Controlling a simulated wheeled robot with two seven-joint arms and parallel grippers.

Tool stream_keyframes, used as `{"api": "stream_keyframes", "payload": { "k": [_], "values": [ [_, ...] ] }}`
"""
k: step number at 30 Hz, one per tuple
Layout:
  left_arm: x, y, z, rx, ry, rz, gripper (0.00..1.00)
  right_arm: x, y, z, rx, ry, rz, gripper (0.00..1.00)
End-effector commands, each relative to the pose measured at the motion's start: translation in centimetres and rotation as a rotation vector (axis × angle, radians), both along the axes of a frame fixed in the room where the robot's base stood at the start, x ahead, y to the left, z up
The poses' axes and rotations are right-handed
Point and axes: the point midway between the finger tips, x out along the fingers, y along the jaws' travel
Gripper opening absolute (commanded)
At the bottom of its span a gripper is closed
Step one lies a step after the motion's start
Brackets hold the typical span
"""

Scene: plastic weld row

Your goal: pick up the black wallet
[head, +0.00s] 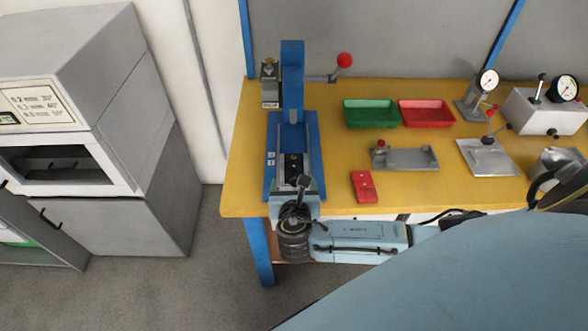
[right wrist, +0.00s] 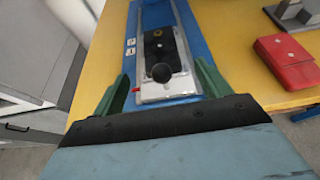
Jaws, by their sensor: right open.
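The black wallet (head: 293,167) appears as a small dark rectangle with a round brassy spot, lying on the metal slide of the blue press. It also shows in the right wrist view (right wrist: 160,46), where a dark round knob stands on the near side and overlaps it. My right gripper (head: 295,188) is at the front end of the press bed, just nearer than the wallet. In the right wrist view its two green fingers (right wrist: 162,84) are spread wide, one on each side of the slide, with nothing held. My left gripper is not in view.
The blue press (head: 292,70) rises behind the wallet with a red-knobbed lever at its right. A red block (head: 364,187) and a grey fixture (head: 410,159) lie to the right. Green (head: 371,113) and red (head: 426,113) trays stand behind. A grey cabinet (head: 150,190) stands left.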

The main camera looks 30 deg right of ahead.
Motion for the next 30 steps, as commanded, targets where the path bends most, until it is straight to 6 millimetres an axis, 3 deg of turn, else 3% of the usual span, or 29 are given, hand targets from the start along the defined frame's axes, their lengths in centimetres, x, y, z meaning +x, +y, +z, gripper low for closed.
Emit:
{"api": "stream_keyframes", "payload": {
  "k": [12,20,30],
  "values": [
    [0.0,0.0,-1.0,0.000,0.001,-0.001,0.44,3.8,-2.6,-1.9,0.000,0.000,-0.001,0.76],
    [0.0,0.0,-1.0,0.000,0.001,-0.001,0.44,4.1,-2.8,-2.0,0.002,0.001,0.000,0.76],
    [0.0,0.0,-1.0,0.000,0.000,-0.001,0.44,4.0,-2.7,-2.0,0.001,0.000,0.000,0.34]
  ]
}}
